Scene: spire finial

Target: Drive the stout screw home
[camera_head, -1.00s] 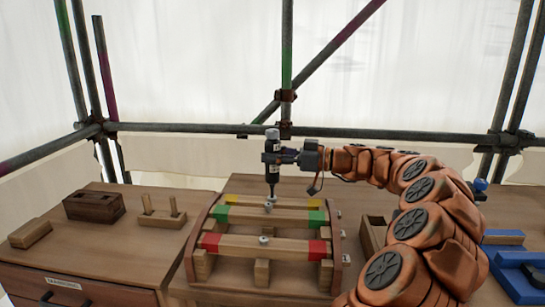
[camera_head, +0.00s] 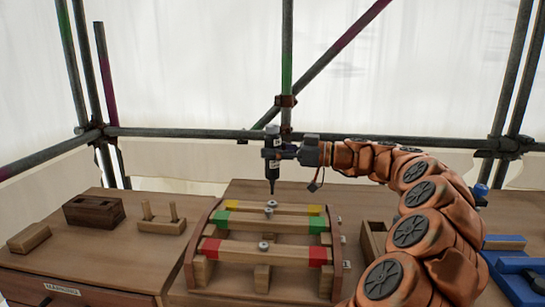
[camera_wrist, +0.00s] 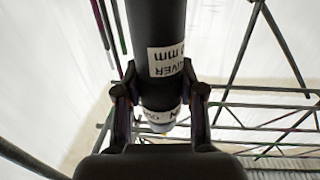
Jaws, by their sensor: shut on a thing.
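My gripper (camera_head: 272,153) is shut on a black driver (camera_head: 272,170) with a grey top and a white label. The driver is upright, its tip a little above the rear screw. In the wrist view the driver (camera_wrist: 158,30) stands between both fingers. A wooden rack (camera_head: 190,262) carries crossbars with yellow, green and red ends. Grey screw heads show at the rear screw (camera_head: 272,204), just in front of it at the middle screw (camera_head: 268,212), and at the front screw (camera_head: 264,246) on the red-ended bar. I cannot tell which is the stout one.
On the left stand a dark wooden block (camera_head: 94,209), a pale block (camera_head: 29,238) and a two-peg holder (camera_head: 161,218). A wooden box (camera_head: 374,240) and blue items (camera_head: 518,268) lie right, partly behind my arm. Scaffold poles (camera_head: 287,70) stand behind.

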